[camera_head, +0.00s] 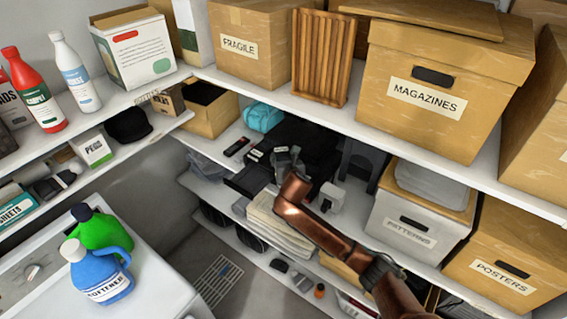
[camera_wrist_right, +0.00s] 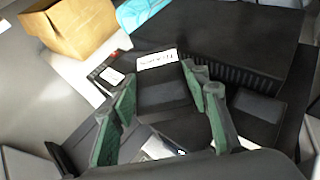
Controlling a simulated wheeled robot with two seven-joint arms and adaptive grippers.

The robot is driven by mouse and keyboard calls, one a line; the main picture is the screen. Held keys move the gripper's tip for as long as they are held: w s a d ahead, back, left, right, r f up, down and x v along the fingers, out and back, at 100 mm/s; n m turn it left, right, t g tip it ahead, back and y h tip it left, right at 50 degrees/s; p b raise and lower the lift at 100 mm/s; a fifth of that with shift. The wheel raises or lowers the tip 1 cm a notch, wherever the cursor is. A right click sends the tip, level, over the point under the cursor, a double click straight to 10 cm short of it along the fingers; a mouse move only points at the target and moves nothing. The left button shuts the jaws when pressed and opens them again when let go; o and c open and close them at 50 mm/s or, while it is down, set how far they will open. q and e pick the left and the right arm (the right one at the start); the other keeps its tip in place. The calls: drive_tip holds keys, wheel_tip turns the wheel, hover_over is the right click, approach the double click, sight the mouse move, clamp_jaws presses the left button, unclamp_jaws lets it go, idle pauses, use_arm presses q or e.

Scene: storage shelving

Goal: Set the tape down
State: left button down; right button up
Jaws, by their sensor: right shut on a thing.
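The tape (camera_wrist_right: 163,95) is a black cassette-like block with a white label on its far end. In the right wrist view it sits between the green-padded fingers of my right gripper (camera_wrist_right: 158,82), which is shut on it. In the head view my right gripper (camera_head: 287,160) is at the middle shelf, in front of dark equipment; the tape is hard to make out there. I cannot tell whether the tape touches what is under it. My left gripper is not in view.
Black box-like equipment (camera_wrist_right: 240,50) stands close behind and right of the tape. Another white-labelled dark item lies at its left. A teal bundle (camera_head: 263,117) and an open cardboard box (camera_head: 208,112) are further left. A small black item (camera_head: 237,146) lies on the white shelf.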

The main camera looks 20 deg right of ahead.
drive_tip(key=shift+w+d+f, duration=0.2)
drive_tip(key=shift+w+f, duration=0.25)
drive_tip(key=shift+f, duration=0.1)
drive_tip(key=shift+w+d+f+p, duration=0.15)
drive_tip(key=shift+f+p, duration=0.25)
drive_tip(key=shift+f, duration=1.3)
drive_tip(key=shift+f, duration=0.15)
drive_tip(key=o, duration=1.3)
drive_tip(key=shift+s+r, duration=0.2)
drive_tip(key=v, duration=1.1)
drive_tip(key=shift+s+r+b, duration=0.15)
drive_tip(key=shift+s+b, duration=0.15)
drive_tip(key=shift+b, duration=0.1)
